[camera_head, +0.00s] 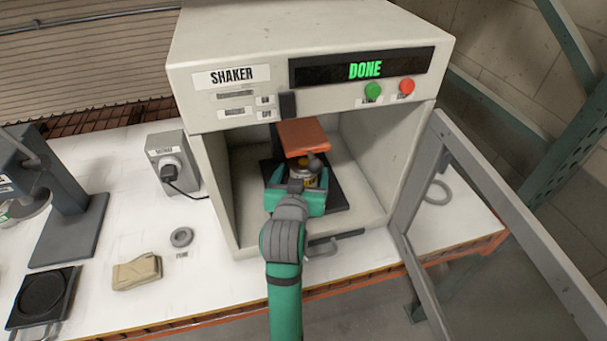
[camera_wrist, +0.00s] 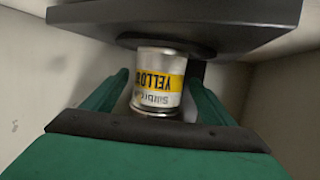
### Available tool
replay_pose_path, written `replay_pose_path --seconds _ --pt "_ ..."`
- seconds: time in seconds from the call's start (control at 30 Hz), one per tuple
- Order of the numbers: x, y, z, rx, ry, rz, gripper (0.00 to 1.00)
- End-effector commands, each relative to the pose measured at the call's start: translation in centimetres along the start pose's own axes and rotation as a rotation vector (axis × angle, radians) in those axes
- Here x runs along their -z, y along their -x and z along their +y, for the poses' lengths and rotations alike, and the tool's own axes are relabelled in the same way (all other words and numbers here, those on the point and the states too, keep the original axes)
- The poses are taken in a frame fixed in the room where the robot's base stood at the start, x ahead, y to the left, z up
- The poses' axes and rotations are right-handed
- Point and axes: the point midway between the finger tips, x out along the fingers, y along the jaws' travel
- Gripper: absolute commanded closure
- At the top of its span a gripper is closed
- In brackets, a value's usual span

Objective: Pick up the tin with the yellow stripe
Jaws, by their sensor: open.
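The tin with the yellow stripe (camera_wrist: 158,80) stands inside the shaker, in the middle of the wrist view, with "YELLO" upside down on its label. In the head view the tin (camera_head: 305,176) shows only in part behind my gripper. My gripper (camera_head: 298,185) reaches into the shaker through its open front. Its green fingers are open, one on each side of the tin in the wrist view (camera_wrist: 162,98). I cannot tell whether either finger touches it. A dark plate lies close to the tin's end at the top of the wrist view (camera_wrist: 180,22).
The shaker (camera_head: 215,150) has side walls close around my gripper and an orange block (camera_head: 302,137) above the tin. Its display (camera_head: 365,69) reads "DONE". The door (camera_head: 490,215) stands open at the right. A grey socket box (camera_head: 172,163) and tan cloth (camera_head: 137,271) lie left.

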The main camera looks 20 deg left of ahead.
Motion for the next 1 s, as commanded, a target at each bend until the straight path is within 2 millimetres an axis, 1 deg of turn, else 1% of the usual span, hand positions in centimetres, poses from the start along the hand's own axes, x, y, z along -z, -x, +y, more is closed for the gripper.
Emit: replay_pose_path --seconds 0.2,0.33,0.47,0.67,0.77,0.8,0.9,0.93,0.97,1.0 --pt "0.1 -2.8 0.2 0.001 -0.001 -0.001 0.21" --pt "0.1 -4.3 0.1 0.001 0.000 0.000 0.21" --pt "0.1 -5.0 0.1 0.002 0.000 0.000 0.21" --pt "0.1 -5.0 0.1 0.002 0.000 0.000 0.21" --pt "0.1 -5.0 0.1 0.002 0.000 0.000 0.43" --pt "0.1 -5.0 0.1 0.002 0.000 0.000 0.53" --pt "0.1 -5.0 0.1 0.002 0.000 0.000 0.73" --pt "0.1 -5.0 0.1 0.002 0.000 0.002 0.73" --pt "0.1 -5.0 0.1 0.002 0.000 0.002 0.78" --pt "0.1 -5.0 0.1 0.002 0.000 0.002 0.78"
